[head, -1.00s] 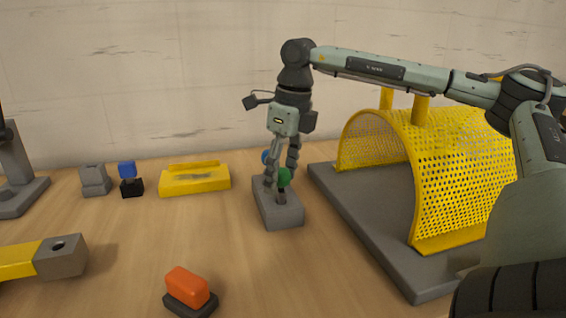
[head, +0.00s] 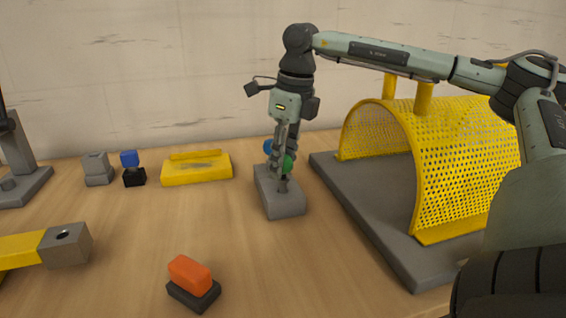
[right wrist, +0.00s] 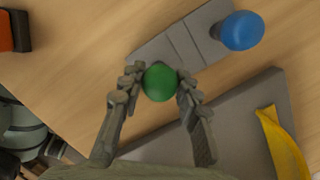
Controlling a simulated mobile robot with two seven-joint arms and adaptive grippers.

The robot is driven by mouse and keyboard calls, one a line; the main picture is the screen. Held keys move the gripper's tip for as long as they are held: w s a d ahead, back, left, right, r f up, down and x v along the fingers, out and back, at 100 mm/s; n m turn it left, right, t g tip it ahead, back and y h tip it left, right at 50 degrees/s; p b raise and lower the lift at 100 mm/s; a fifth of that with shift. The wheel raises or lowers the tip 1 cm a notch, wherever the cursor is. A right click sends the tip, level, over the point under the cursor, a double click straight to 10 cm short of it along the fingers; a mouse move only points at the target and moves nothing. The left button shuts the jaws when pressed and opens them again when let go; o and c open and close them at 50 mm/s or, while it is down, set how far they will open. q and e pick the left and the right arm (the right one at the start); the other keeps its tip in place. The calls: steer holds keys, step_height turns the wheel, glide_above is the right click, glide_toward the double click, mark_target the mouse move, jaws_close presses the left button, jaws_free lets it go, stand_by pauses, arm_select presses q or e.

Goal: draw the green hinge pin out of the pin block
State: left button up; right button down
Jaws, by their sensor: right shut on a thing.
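The green-headed hinge pin (head: 288,164) stands in the grey pin block (head: 283,204), towards its near end, with a dark shank below the head. A blue-headed pin (head: 268,146) stands at the block's far end, partly behind my fingers. My right gripper (head: 284,156) points down over the block and is shut on the green pin. In the right wrist view the green head (right wrist: 160,83) sits between the two fingertips, with the blue head (right wrist: 242,30) apart to the upper right. My left gripper is not in view.
A yellow mesh guard (head: 462,170) on a grey base plate (head: 375,215) stands close to the block's right. An orange-topped block (head: 190,271), a yellow tray (head: 196,173), a blue-topped part (head: 130,159) and a yellow bar with a grey end (head: 66,244) lie left. Table between is clear.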

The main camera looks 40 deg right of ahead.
steer(key=shift+r+p, duration=1.3)
steer(key=shift+r, duration=1)
steer(key=shift+r+p, duration=0.3)
steer(key=shift+r, duration=2.15)
